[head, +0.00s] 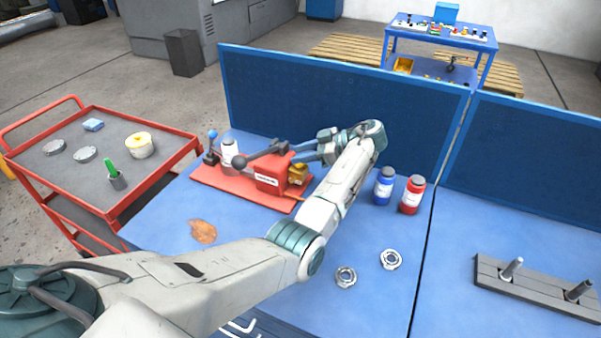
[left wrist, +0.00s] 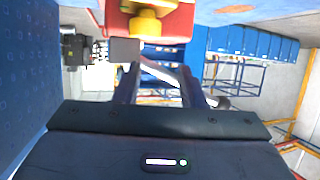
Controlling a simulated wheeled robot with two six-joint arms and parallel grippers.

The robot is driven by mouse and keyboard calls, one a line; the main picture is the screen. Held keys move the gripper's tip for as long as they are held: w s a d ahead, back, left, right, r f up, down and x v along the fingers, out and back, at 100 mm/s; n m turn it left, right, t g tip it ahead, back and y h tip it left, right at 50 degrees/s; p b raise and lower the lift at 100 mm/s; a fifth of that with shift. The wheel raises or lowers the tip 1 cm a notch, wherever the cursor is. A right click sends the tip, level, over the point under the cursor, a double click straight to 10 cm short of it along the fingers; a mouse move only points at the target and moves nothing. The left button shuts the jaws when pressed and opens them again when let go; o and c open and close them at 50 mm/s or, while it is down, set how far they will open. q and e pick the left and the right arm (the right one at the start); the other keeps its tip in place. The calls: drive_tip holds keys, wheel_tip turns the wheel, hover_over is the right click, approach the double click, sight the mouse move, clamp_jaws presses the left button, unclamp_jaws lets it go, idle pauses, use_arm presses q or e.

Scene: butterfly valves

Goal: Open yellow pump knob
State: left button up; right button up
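The yellow pump knob (head: 297,174) sticks out on the pump's right side. In the left wrist view the yellow knob (left wrist: 146,24) shows upside down at the top, beyond the fingertips. My left gripper (head: 304,155) reaches in from the right, close to the knob and slightly above it. Its two fingers (left wrist: 160,72) are apart with nothing between them, and I see no contact with the knob. My right gripper is out of view.
A white bottle (head: 229,154) stands left of the pump. Blue (head: 384,186) and red (head: 412,195) bottles stand right of my forearm. A blue panel (head: 340,105) closes the table's back. Two metal rings (head: 346,277) (head: 390,260) and a brown stain (head: 203,231) are nearer.

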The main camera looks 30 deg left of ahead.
use_arm(q)
drive_tip(key=s+d+r+p, duration=0.1)
drive_tip(key=s+d+p, duration=0.5)
drive_tip(key=s+p, duration=0.3)
drive_tip(key=s, duration=0.3)
drive_tip(key=shift+s+r+p, duration=0.15)
drive_tip(key=shift+s+p, duration=0.15)
drive_tip(key=shift+s, duration=0.1)
